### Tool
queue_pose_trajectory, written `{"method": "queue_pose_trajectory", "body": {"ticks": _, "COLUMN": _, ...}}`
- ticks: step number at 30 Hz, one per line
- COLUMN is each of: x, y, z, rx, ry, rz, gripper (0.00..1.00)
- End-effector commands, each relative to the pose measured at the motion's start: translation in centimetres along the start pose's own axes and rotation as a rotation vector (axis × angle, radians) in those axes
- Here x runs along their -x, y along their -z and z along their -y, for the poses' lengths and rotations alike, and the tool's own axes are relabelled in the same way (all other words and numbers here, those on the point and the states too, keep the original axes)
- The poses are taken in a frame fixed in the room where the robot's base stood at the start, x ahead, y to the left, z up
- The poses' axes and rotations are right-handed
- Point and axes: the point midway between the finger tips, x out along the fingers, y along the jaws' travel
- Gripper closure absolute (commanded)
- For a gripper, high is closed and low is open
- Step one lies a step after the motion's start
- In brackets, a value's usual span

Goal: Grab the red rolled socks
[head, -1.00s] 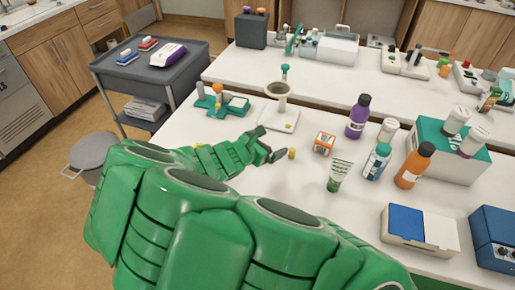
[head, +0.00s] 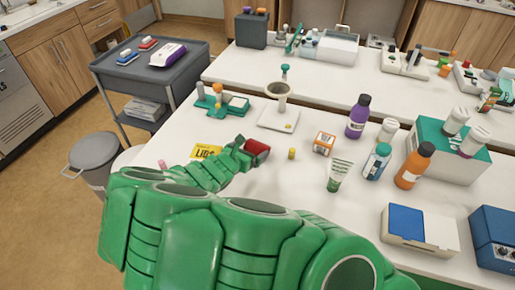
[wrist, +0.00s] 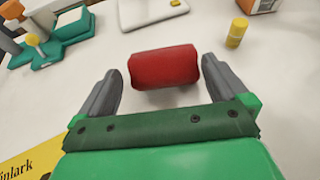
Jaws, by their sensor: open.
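The red rolled socks (wrist: 163,68) lie on the white table as a short red cylinder in the wrist view. They also show in the head view (head: 257,147), partly hidden by my gripper. My gripper (wrist: 163,80) is open, with one grey finger to the left and one to the right of the socks. The socks sit between and slightly ahead of the fingertips, and a gap shows on each side. In the head view my gripper (head: 246,153) is low over the table at the socks.
A yellow box (head: 207,152) lies beside my gripper on the left. A small yellow cylinder (wrist: 237,32) and an orange-white box (head: 324,143) stand to the right. A white-based stand (head: 279,118) and a teal holder (head: 218,105) are behind. Bottles stand farther right.

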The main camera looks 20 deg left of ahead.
Motion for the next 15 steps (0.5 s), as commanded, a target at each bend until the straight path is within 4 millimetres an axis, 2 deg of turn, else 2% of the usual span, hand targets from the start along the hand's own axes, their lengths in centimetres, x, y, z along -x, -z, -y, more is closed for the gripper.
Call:
{"method": "queue_pose_trajectory", "body": {"ticks": 9, "x": -3.1, "y": -0.2, "z": 0.4, "rx": -0.001, "ry": 0.004, "rz": 0.0, "gripper": 0.0}}
{"method": "queue_pose_trajectory", "body": {"ticks": 15, "x": -4.5, "y": -0.3, "z": 0.3, "rx": -0.001, "ry": 0.003, "rz": 0.001, "gripper": 0.0}}
